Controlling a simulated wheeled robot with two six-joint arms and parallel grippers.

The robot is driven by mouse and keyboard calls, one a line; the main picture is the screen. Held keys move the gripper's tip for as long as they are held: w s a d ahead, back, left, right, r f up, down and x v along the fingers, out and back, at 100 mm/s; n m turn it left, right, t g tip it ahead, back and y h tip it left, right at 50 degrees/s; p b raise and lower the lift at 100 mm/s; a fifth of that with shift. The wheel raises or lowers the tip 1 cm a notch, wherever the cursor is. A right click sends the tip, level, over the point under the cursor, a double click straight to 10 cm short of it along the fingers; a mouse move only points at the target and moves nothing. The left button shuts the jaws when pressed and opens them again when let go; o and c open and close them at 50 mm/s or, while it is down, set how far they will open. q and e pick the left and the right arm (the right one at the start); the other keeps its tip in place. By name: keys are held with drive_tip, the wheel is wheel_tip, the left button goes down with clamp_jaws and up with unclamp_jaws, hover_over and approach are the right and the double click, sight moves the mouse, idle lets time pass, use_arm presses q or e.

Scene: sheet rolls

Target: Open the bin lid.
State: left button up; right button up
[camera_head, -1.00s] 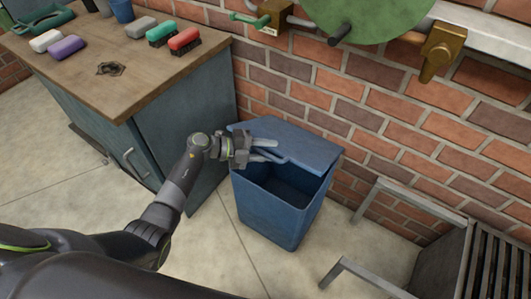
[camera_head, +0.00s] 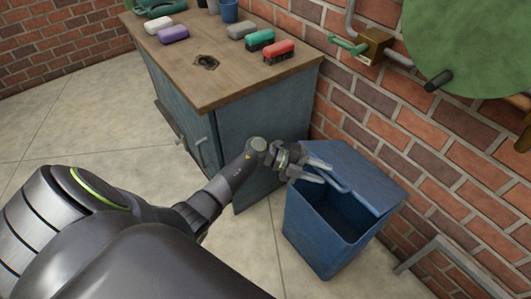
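The blue bin (camera_head: 318,236) stands on the floor against the brick wall, right of the cabinet. Its blue lid (camera_head: 368,176) covers the rear part of the top, and the dark inside shows through a gap at the front. A bar-like handle (camera_head: 339,184) runs along the lid's front left. My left gripper (camera_head: 328,174) is at the left end of this handle, with its two fingers apart. I cannot tell whether the fingers touch the handle. My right gripper is not in view.
A wooden-topped blue cabinet (camera_head: 262,140) stands close left of the bin, with several brushes and blocks on top. A grey metal frame (camera_head: 440,246) is at the lower right. A green disc (camera_head: 470,45) hangs on the wall above. Floor at left is clear.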

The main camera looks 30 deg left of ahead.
use_arm(q)
drive_tip(key=p+v, duration=0.2)
drive_tip(key=v, duration=1.4)
drive_tip(key=shift+a+f+p, duration=0.15)
drive_tip(key=shift+a+p, duration=0.15)
drive_tip(key=shift+p, duration=0.05)
idle(0.6)
drive_tip(key=shift+s, duration=0.15)
